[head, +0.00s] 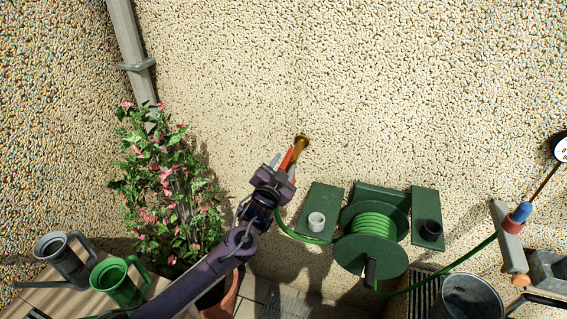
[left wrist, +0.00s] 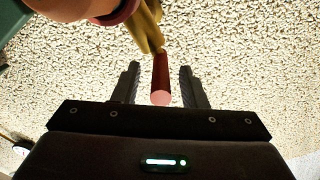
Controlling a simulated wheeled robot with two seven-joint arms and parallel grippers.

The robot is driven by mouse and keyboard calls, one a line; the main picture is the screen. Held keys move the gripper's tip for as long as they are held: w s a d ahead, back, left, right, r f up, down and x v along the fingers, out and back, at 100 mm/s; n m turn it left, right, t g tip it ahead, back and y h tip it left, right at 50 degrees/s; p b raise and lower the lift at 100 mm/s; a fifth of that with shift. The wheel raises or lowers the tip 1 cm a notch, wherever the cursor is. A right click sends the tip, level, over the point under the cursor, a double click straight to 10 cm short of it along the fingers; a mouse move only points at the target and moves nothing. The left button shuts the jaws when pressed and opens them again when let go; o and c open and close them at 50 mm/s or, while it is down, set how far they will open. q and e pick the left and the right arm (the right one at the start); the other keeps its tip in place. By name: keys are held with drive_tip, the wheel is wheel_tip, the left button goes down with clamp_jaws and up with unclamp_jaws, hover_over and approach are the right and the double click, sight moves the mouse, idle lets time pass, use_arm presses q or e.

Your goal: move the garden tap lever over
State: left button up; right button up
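The garden tap is a brass fitting (head: 301,145) on the pebbled wall, with a red lever (head: 287,158) pointing down and left from it. My left gripper (head: 283,166) is at the lever. In the left wrist view the brass part (left wrist: 150,30) comes in from the top and the red lever (left wrist: 160,78) lies between the fingers of my left gripper (left wrist: 160,72). The fingers are open, with a clear gap on each side of the lever. My right gripper is not in view.
A green hose reel (head: 371,255) stands right of the tap, its hose running to a nozzle (head: 510,235). A flowering plant (head: 165,190) and two watering cans, grey (head: 65,260) and green (head: 118,283), are at left. A metal bucket (head: 468,298) is at lower right.

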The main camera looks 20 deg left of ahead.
use_arm(q)
drive_tip(key=shift+c, duration=0.3)
clamp_jaws()
drive_tip(key=shift+w, duration=0.1)
